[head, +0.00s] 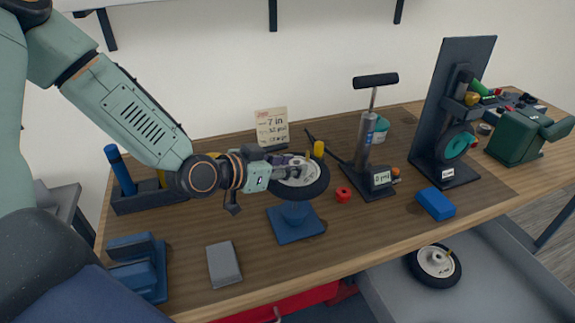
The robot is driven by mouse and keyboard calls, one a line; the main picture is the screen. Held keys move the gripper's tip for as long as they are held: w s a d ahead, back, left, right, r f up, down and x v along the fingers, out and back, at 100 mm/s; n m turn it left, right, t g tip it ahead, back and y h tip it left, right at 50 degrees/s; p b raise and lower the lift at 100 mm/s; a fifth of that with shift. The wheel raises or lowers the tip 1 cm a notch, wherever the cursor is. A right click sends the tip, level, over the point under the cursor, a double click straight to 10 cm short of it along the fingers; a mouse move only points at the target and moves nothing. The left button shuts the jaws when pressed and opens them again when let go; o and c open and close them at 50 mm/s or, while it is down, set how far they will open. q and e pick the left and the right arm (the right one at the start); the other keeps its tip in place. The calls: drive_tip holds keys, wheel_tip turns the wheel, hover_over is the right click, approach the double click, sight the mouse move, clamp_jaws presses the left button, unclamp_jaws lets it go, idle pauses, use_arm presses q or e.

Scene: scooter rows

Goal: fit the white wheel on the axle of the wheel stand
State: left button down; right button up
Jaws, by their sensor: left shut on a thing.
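My left gripper (290,170) is shut on the white wheel (306,183), which has a pale hub and a black tyre. The wheel lies nearly flat over the wheel stand (297,226), a blue square base with a short post on the table. The wheel and gripper hide the top of the stand, so I cannot tell whether the axle is in the hub. A yellow piece (319,149) shows at the wheel's far edge; I cannot tell if it belongs to it. My right gripper is not in view.
A grey block (224,264) lies at front left. Another pale-hubbed wheel (435,266) lies in a grey tray below the table.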

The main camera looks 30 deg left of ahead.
use_arm(q)
drive_tip(key=shift+s+d+r, duration=0.1)
drive_tip(key=shift+d+r, duration=0.05)
drive_tip(key=shift+d, duration=0.15)
drive_tip(key=shift+a, duration=0.2)
drive_tip(key=shift+a+f, duration=0.2)
drive_tip(key=shift+f, duration=0.1)
drive_tip(key=shift+d, duration=0.3)
drive_tip(key=shift+a+f, duration=0.1)
drive_tip(key=shift+a, duration=0.15)
drive_tip(key=shift+d, duration=0.1)
idle(0.3)
